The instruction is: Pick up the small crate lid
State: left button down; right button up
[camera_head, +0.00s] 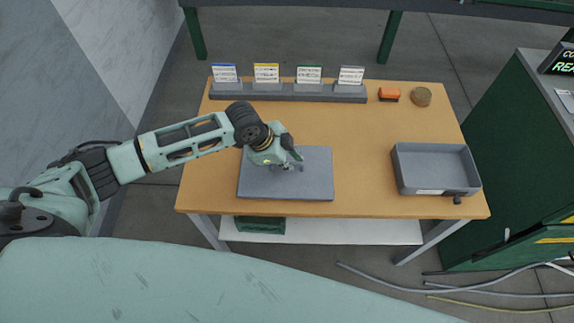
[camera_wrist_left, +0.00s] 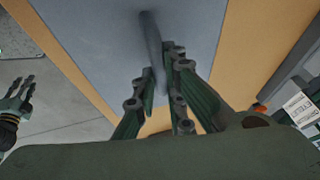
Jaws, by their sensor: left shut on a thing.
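The small crate lid is a flat grey rectangular panel (camera_head: 310,185) at the left-middle of the wooden table, with a thin dark bar handle (camera_wrist_left: 150,40) on top. The panel fills the upper part of the left wrist view (camera_wrist_left: 90,40). My left gripper (camera_head: 287,166) is over the lid's upper middle, shut on the handle. In the left wrist view its fingers (camera_wrist_left: 165,75) lie on both sides of the bar. I cannot tell whether the lid is raised off the table. My right gripper (camera_wrist_left: 22,95) shows at the left wrist view's left edge, fingers apart and empty.
A grey open crate (camera_head: 435,170) stands at the table's right. A grey rack (camera_head: 290,93) with several label cards runs along the back, beside an orange block (camera_head: 389,94) and a round brown piece (camera_head: 421,96). The table between lid and crate is clear.

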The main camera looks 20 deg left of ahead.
aim_at(289, 172)
pick_arm(q)
jog(key=shift+r, duration=0.45)
jog(key=r, duration=0.2)
jog(key=r+b, duration=0.1)
jog(key=shift+s+d+r, duration=0.25)
jog(key=shift+d+r, duration=0.05)
jog(key=shift+d, duration=0.05)
jog(key=s+d+r+b, duration=0.1)
jog(key=s+d+r, duration=0.5)
jog(key=s+d, duration=0.1)
jog(key=shift+s+d+r+b, duration=0.3)
jog(key=shift+s, duration=0.05)
